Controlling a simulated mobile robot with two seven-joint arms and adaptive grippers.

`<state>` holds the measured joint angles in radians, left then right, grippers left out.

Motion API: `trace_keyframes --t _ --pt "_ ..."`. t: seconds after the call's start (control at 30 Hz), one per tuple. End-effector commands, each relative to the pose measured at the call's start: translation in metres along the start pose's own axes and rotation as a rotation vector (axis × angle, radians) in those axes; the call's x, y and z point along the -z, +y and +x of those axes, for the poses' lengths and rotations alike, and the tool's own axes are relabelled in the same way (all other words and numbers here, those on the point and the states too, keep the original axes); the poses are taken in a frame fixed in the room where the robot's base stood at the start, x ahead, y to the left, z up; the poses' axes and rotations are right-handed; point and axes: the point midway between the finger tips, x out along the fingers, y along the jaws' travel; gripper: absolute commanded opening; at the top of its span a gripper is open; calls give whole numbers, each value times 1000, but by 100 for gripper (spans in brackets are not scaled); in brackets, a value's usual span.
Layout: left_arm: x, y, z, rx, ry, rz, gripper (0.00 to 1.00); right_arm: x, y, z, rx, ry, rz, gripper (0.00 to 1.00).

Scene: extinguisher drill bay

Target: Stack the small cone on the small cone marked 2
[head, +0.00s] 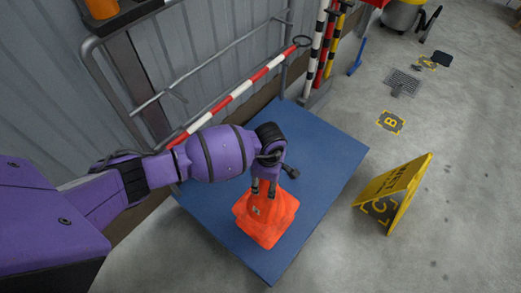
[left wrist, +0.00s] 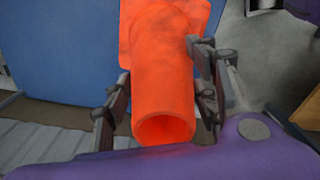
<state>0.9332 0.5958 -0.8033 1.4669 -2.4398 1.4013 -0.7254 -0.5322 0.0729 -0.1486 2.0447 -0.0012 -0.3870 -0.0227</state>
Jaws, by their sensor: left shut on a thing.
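My left gripper (head: 264,189) is shut on an orange cone (head: 280,208) above or on the blue platform. In the left wrist view its fingers (left wrist: 160,85) lie on both sides of the orange cone (left wrist: 165,75), whose open round top faces the camera. A small dark-edged mark shows on the orange in the head view, but I cannot read it surely. Orange square bases look overlapped there; I cannot tell whether a second cone is beneath the held one. My right gripper is not in view.
The blue platform (head: 325,150) is bare around the orange. A red and white striped bar (head: 235,96) on a metal rail runs along the wall side. A yellow folding sign (head: 394,191) stands on the floor at right. Striped posts (head: 322,45) stand at the platform's far end.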

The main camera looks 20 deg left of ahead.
Motion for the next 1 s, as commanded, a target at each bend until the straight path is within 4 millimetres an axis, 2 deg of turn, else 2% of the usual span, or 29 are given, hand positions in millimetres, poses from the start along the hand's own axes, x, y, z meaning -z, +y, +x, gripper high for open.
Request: trace_keyframes --t 0.33,0.77,1.0 --pt "-2 2 -3 -6 -2 1 5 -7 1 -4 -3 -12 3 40" --pt "-2 3 -3 -6 -2 2 5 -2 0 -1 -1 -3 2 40" --pt "-1 2 7 -3 -1 1 5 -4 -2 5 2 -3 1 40"
